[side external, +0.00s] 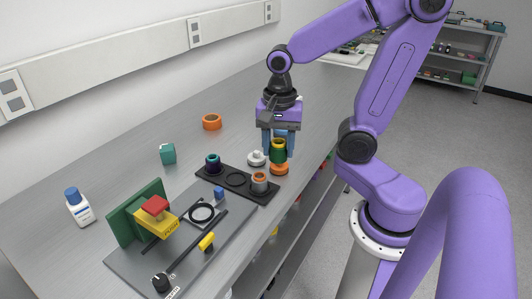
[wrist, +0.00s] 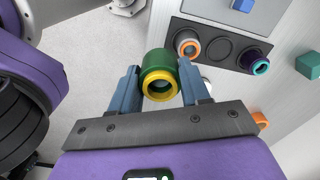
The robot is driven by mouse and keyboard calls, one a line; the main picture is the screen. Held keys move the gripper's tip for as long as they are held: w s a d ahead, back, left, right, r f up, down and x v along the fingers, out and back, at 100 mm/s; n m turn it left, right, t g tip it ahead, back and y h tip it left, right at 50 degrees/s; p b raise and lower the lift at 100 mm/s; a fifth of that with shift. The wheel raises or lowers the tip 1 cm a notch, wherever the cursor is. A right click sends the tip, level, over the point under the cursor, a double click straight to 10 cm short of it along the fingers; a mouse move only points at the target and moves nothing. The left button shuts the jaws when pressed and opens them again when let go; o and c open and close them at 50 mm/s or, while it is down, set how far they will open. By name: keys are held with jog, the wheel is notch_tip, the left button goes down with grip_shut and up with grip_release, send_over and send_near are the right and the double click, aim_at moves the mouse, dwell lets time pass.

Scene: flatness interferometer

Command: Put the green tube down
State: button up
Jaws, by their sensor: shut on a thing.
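The green tube (side external: 278,156) has a yellow rim and lining. My gripper (side external: 278,149) is shut on it, one blue-grey finger on each side. In the side view the tube appears held upright, above or in front of an orange ring-like part (side external: 279,169); I cannot tell whether they touch. In the wrist view the green tube (wrist: 157,62) sits between the fingertips (wrist: 159,72), with its yellow opening facing the camera. A dark holder plate (side external: 208,176) lies nearby with a purple-teal tube (side external: 212,164), a grey-orange tube (side external: 260,184) and a bare round place (side external: 235,179) between them.
A white round part (side external: 257,158) is beside the tube. An orange ring (side external: 211,121) and teal block (side external: 168,153) lie farther back. A grey plate (side external: 128,262) carries a green upright, yellow and red blocks and a black ring. A white bottle (side external: 79,208) stands at left.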

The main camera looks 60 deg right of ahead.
jog(key=w+a+r+n, duration=0.1)
jog(key=w+r+n, duration=0.1)
jog(key=w+n, duration=1.1)
jog(key=s+d+f, duration=0.1)
jog(key=d+f, duration=0.1)
jog(key=f, duration=0.2)
jog(key=s+d+f, duration=0.1)
jog(key=d+f, duration=0.1)
jog(key=f, duration=0.2)
jog(key=d+f, duration=0.3)
jog(key=f, duration=0.2)
jog(key=shift+s, duration=0.4)
